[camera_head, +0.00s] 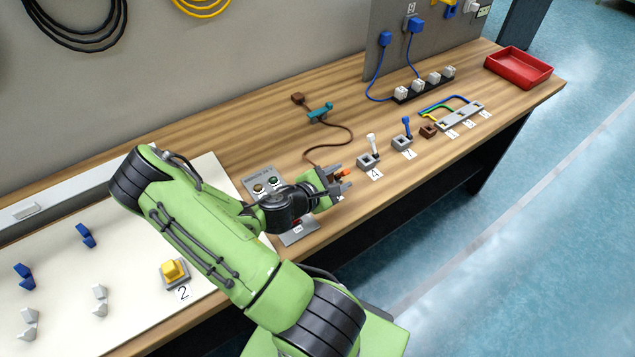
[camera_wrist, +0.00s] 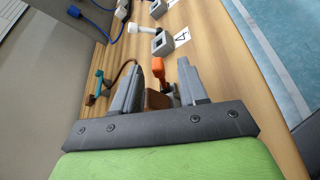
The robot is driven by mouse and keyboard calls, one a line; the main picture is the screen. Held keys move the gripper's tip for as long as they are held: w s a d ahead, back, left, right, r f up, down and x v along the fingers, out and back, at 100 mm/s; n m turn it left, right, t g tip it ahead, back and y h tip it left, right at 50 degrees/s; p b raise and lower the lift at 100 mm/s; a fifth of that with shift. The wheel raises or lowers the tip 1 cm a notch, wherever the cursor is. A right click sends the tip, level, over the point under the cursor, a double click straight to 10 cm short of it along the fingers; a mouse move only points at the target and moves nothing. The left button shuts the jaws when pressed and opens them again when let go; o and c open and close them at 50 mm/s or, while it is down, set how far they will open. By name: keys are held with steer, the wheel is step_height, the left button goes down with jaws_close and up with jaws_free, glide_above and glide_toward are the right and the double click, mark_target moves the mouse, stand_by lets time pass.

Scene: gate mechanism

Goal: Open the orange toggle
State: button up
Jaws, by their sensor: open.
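The orange toggle (camera_wrist: 158,68) stands on a brown base (camera_wrist: 157,99) in the wrist view. My open gripper (camera_wrist: 158,82) has one grey finger on each side of it, and the toggle shows in the gap between them. I cannot tell whether either finger touches it. In the head view, the orange toggle (camera_head: 343,172) shows as a small orange tip at my gripper (camera_head: 341,181); its base is hidden behind the gripper.
A white toggle on a grey base (camera_head: 369,158) and a blue toggle (camera_head: 406,130) stand to the right on the wooden bench. A brown cable with a teal connector (camera_head: 320,112) lies behind. A red tray (camera_head: 518,67) is at the far right end.

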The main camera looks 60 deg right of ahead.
steer(key=p+v, duration=0.7)
steer(key=v, duration=0.4)
steer(key=shift+r+p, duration=0.2)
steer(key=shift+p, duration=0.15)
